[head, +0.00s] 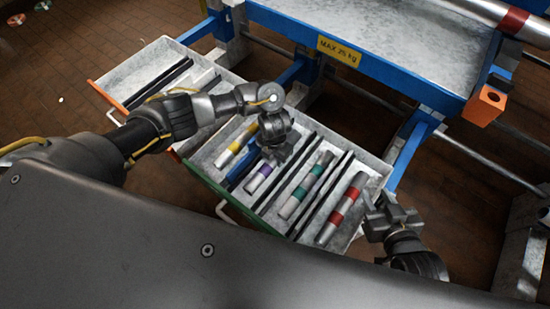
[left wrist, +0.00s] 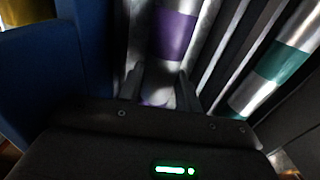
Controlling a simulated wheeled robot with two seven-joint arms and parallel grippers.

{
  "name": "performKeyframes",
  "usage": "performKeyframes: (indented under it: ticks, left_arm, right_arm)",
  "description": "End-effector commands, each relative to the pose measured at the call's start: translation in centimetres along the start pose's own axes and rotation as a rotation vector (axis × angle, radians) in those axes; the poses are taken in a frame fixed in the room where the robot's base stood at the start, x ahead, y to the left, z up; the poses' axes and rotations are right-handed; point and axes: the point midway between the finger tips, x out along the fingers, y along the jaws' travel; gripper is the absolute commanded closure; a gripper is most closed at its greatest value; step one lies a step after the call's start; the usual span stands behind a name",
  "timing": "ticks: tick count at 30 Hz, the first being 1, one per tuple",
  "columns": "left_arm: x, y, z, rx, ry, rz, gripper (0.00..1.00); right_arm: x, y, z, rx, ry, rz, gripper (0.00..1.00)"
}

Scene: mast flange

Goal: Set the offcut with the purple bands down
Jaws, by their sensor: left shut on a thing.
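The offcut with the purple bands (head: 259,178) is a grey metal tube, lying lengthwise in a compartment of the green-fronted drawer. My left gripper (head: 273,162) is over its far part. In the left wrist view the offcut (left wrist: 172,38) runs between the two fingers, which are shut on it. Whether it touches the drawer floor I cannot tell. The gripper hides its far end in the head view. My right gripper (head: 376,215) is at the drawer's right side, apart from the offcut; its finger opening is unclear.
Offcuts with yellow (head: 236,143), teal (head: 306,184) and red bands (head: 345,208) lie in other compartments, split by dark dividers. A blue piece (head: 240,171) is left of the purple-banded offcut. Another drawer (head: 142,75) is behind left. The blue bench (head: 400,80) overhangs behind.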

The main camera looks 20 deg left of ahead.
Motion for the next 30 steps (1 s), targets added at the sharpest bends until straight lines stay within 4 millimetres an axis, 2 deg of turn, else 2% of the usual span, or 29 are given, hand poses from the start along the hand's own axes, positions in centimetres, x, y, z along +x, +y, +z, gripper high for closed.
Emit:
performKeyframes:
  ticks: [17, 18, 22, 30]
  left_arm:
    - [0.28, -0.03, 0.01, 0.001, 0.000, 0.000, 0.93]
    - [0.26, -0.03, -0.01, 0.001, 0.000, 0.000, 0.62]
    - [0.25, -0.03, -0.01, 0.001, 0.000, 0.000, 0.45]
    - [0.24, -0.02, -0.02, 0.001, 0.000, 0.000, 0.44]
  right_arm:
    - [0.14, -0.35, -0.80, -0.005, 0.051, -0.010, 0.64]
    - [0.13, -0.37, -0.91, -0.006, 0.055, -0.011, 0.64]
    - [0.14, -0.37, -0.91, -0.006, 0.054, -0.011, 0.64]
    - [0.08, -0.49, -0.97, -0.006, 0.055, -0.014, 0.64]
